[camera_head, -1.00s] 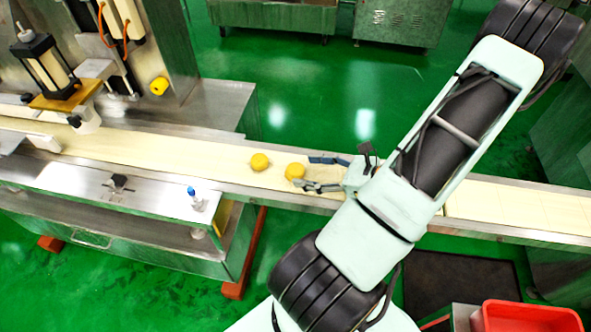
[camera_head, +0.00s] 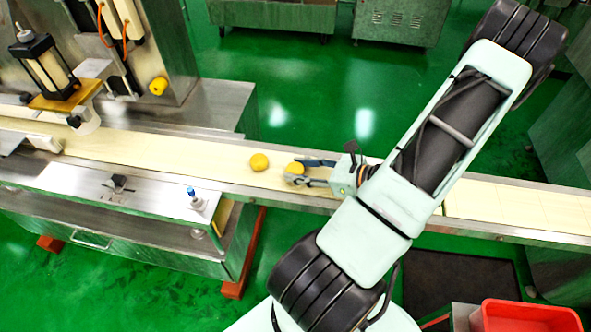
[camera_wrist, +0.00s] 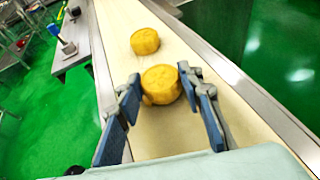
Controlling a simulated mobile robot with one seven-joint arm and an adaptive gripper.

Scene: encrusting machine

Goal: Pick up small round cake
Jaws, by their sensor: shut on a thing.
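Two small round yellow cakes lie on the cream conveyor belt (camera_head: 215,160). The nearer cake (camera_head: 295,168) is between the fingers of my gripper (camera_head: 302,172). In the wrist view this cake (camera_wrist: 161,84) sits at the fingertips, with a blue-padded finger on either side, and my gripper (camera_wrist: 160,92) is shut on it. It appears to be still at belt level. The other cake (camera_head: 259,162) lies free just to the left; in the wrist view it (camera_wrist: 145,41) is farther up the belt.
Metal rails run along both sides of the belt. The encrusting machine (camera_head: 75,75) stands at the left, with a steel table (camera_head: 120,205) before it. A red bin (camera_head: 527,317) is at the lower right. The belt right of my arm is clear.

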